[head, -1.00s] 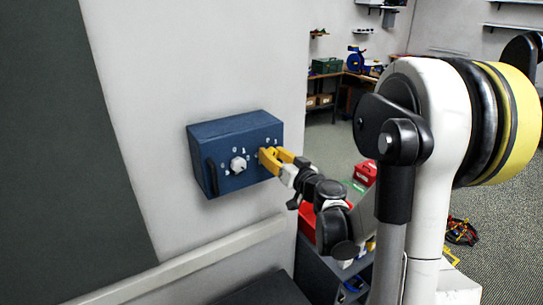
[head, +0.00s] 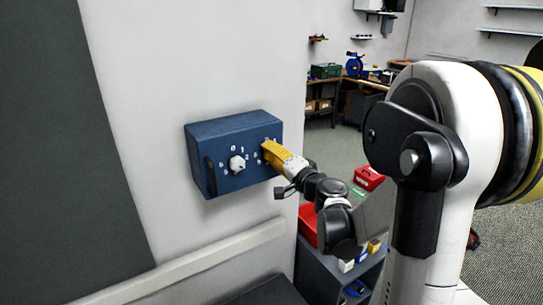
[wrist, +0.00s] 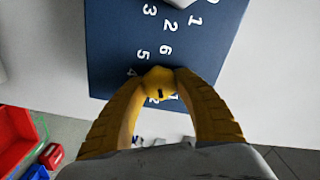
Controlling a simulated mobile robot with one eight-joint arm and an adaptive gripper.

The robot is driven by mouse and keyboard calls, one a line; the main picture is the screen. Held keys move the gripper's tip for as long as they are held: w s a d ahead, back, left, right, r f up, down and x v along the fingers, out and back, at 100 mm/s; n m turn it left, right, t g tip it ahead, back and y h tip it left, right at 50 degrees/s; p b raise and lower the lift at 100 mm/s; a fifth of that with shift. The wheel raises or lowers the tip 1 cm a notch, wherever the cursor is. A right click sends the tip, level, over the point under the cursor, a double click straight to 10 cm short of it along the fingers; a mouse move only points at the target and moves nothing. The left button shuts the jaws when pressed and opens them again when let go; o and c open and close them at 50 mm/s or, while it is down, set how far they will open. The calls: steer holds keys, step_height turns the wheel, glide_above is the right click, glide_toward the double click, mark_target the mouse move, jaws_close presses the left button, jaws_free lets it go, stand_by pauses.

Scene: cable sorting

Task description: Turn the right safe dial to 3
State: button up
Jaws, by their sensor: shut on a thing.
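A blue safe box (head: 215,135) is fixed to the wall, with two dials on its front. The left dial (head: 237,164) is a white knob ringed by white numbers; its edge also shows at the top of the wrist view (wrist: 181,12). My gripper (head: 268,152) is at the right dial and covers it in the head view. In the wrist view its yellow fingers (wrist: 160,88) are closed on the right dial (wrist: 159,80), a yellowish knob with a small dark mark. Numbers 6, 5 and 4 show around it; others are partly hidden. I cannot tell which number it points to.
A dark handle (head: 210,177) is at the box's left side. A pale rail (head: 190,264) runs along the wall below. A red bin (head: 308,225) and a grey shelf unit (head: 330,268) stand below and right of the box.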

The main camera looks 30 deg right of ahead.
steer(key=m+b, duration=0.1)
steer(key=m, duration=0.5)
steer(key=shift+f+m, duration=0.15)
steer(key=shift+m, duration=0.15)
steer(key=m, duration=0.6)
steer(key=shift+f+m+b, duration=0.1)
steer(key=shift+m+b, duration=0.2)
steer(key=shift+b, duration=0.05)
steer(key=o, duration=1.2)
steer(key=shift+c, duration=0.2)
steer(key=s, duration=1.2)
steer(key=shift+d, duration=0.15)
